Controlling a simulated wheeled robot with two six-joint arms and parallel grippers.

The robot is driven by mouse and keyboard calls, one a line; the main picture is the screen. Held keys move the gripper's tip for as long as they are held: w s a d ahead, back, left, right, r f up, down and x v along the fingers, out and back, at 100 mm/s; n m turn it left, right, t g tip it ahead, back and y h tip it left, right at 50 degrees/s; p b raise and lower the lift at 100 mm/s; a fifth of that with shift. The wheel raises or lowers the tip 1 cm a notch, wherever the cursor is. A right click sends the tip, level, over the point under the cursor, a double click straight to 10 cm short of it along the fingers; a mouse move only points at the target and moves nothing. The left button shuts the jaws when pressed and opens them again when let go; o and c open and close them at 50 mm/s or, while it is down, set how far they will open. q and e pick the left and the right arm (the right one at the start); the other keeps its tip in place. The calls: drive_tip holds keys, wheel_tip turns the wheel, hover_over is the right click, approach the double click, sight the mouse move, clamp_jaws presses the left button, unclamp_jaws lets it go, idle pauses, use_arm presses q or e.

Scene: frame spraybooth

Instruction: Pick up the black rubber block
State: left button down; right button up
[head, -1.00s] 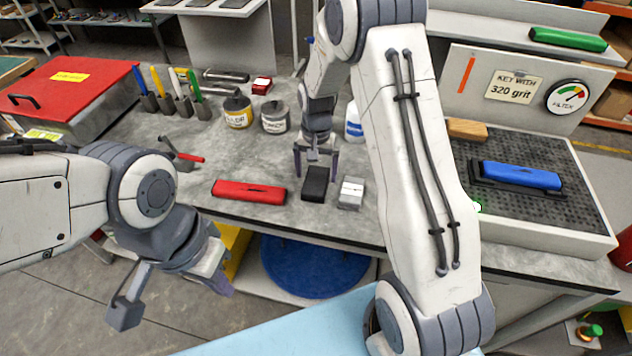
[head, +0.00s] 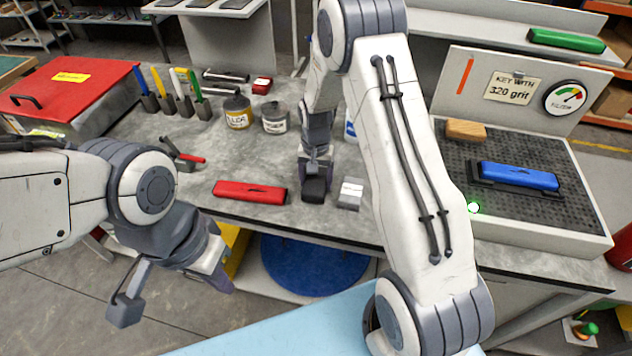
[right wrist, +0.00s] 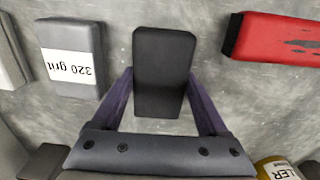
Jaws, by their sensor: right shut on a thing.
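The black rubber block (head: 314,190) lies on the grey workbench between a red block (head: 249,191) and a grey block with a white label (head: 350,195). My right gripper (head: 316,176) has come down over the black block and is shut on it. In the right wrist view the black block (right wrist: 163,70) sits between the two fingers of my right gripper (right wrist: 160,82), one on each side. I cannot see the block clear of the bench. My left gripper (head: 172,298) is open and empty, in front of the bench.
In the right wrist view the grey block reads "320 grit" (right wrist: 74,65). A filler can (head: 238,113) and another can (head: 275,118) stand behind. To the right, a perforated tray (head: 585,205) bears a blue block (head: 519,175) and a wooden-coloured block (head: 466,130).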

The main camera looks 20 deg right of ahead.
sight(319, 180)
drive_tip(key=shift+r, duration=0.15)
drive_tip(key=shift+r, duration=0.25)
drive_tip(key=r, duration=0.1)
drive_tip(key=r+b, duration=0.1)
drive_tip(key=r, duration=0.1)
drive_tip(key=shift+s+d+r+b, duration=0.15)
drive_tip(key=shift+d+r+b, duration=0.15)
drive_tip(key=shift+r, duration=0.05)
drive_tip(key=s+d+r+b, duration=0.2)
drive_tip(key=s+d+r, duration=0.4)
drive_tip(key=s+d, duration=0.1)
drive_tip(key=shift+d+r, duration=0.25)
drive_tip(key=shift+d, duration=0.45)
